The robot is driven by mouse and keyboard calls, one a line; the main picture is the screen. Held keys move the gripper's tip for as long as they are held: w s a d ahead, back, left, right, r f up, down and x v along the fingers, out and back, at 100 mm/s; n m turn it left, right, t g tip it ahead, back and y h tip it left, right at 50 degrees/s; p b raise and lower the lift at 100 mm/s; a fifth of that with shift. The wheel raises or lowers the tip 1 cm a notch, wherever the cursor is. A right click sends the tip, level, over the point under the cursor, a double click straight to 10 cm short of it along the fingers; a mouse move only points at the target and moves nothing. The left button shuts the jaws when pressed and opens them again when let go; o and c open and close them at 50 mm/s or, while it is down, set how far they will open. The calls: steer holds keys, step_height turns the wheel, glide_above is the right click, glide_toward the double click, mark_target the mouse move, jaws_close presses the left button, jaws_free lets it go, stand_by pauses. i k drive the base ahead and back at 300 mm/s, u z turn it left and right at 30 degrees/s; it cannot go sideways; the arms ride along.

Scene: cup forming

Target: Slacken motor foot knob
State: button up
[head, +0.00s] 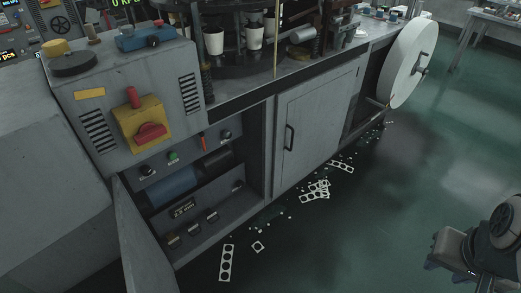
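A blue motor (172,187) lies in the open lower bay of the grey machine, partly in shadow. A small dark knob (238,186) is at the bay's right side. Several small knobs or clamps (193,229) sit along the bay's bottom front, near a dark label plate (184,209). I cannot tell which of them is the motor foot knob. The end of my arm with my gripper (452,268) is at the lower right, over the green floor, far from the bay. Its fingers are too unclear to show whether they are open.
An open door panel (145,245) stands at the bay's left. A closed door (312,125) is to its right. A switch box with a red handle (145,122) is above. Punched scrap strips (227,262) lie on the floor, which is otherwise clear between my arm and the machine.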

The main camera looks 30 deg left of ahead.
mark_target(240, 183)
steer(key=u, duration=0.7)
steer(key=i, duration=1.15)
steer(key=u, duration=1.35)
steer(key=i, duration=0.45)
steer(key=u, duration=0.25)
